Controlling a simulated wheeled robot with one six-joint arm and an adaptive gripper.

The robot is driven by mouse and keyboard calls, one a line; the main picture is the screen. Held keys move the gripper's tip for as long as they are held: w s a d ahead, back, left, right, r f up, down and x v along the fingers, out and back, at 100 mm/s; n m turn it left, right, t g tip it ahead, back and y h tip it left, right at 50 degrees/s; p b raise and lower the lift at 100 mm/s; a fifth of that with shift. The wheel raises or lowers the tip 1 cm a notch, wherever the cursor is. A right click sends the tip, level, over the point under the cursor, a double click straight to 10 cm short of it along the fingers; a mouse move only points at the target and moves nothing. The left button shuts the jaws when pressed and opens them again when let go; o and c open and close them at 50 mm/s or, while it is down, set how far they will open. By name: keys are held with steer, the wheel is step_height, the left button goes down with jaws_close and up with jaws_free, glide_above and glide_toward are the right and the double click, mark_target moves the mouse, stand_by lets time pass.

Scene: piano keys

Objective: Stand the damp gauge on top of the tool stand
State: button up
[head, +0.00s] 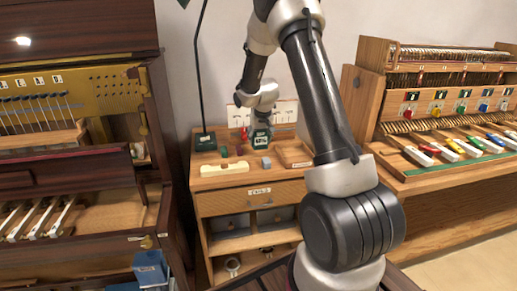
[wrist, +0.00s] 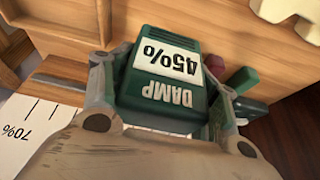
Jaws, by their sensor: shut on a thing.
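The damp gauge (head: 261,141) is a small dark green block with a white "45%" label, and it shows large in the wrist view (wrist: 165,75). My gripper (head: 263,124) is shut on it, with a finger on each side in the wrist view (wrist: 162,95). In the head view the gauge looks upright, over the top of the low wooden tool stand (head: 210,182), which has a labelled drawer and shelves. I cannot tell whether the gauge's base touches the top; its underside is hidden.
On the stand are a dark green lamp base (head: 204,141), a cream piece (head: 224,169), a grey block (head: 266,162) and small coloured pieces. A dark piano (head: 80,45) stands at left and a light wooden keyed cabinet (head: 440,60) at right. A "70%" card (wrist: 45,115) shows at wrist left.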

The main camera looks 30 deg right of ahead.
mark_target(259, 146)
steer(key=shift+a+f, duration=0.1)
steer(key=shift+f, duration=1.9)
steer(key=o, duration=1.1)
steer(key=shift+f, duration=0.15)
steer(key=shift+o, duration=0.2)
